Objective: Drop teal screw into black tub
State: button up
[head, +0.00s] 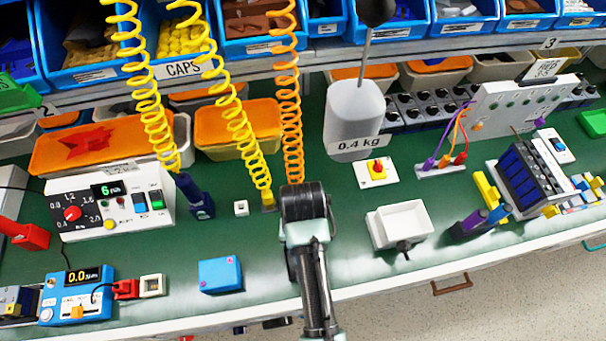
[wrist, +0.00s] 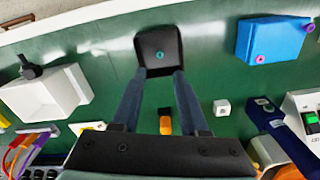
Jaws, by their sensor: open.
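The black tub (wrist: 158,36) is at the upper middle of the wrist view, just beyond my fingertips. The teal screw (wrist: 160,55) shows as a small round teal spot within the tub's outline, apparently on its floor. My gripper (wrist: 158,74) is open, with its two fingers reaching toward the tub's near side and nothing held between them. I cannot tell whether the fingertips touch the tub. In the head view my gripper (head: 305,200) is over the middle of the green bench, and the tub and screw cannot be made out there.
A blue box (head: 220,274) with magenta spots stands left of my arm in the head view. A white tray (head: 401,224) stands to its right. Coiled yellow and orange cords (head: 288,110) hang behind my gripper. A grey 0.4 kg weight (head: 354,112) hangs at the back.

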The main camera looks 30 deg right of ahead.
jog(key=shift+r, duration=1.35)
jog(key=shift+w, duration=0.1)
jog(key=w+r+n+t+h, duration=0.2)
jog(key=w+r+t, duration=0.5)
jog(key=w+r, duration=0.75)
jog(key=w+a+r+n+t, duration=0.1)
jog(key=w+r+t, duration=0.2)
jog(key=r, duration=0.5)
jog(key=w+a+r+t, duration=0.2)
jog(key=r+t, duration=0.1)
jog(key=r, duration=0.6)
jog(key=s+a+r+n+t, duration=0.1)
jog(key=a+r+t, duration=0.15)
jog(key=r, duration=0.55)
jog(key=s+a+r+t, duration=0.1)
jog(key=s+r+t, duration=0.15)
jog(key=r, duration=0.45)
jog(key=a+r+n+t, duration=0.15)
jog(key=r+t, duration=0.25)
jog(key=r, duration=0.4)
jog(key=s+a+r+t+y, duration=0.2)
jog(key=s+r+t, duration=0.3)
jog(key=s+r, duration=0.5)
notch_tip(320, 180, up, 3)
jog(key=shift+s+a+f+n, duration=0.15)
jog(key=shift+s+a+n, duration=0.2)
jog(key=shift+a, duration=0.15)
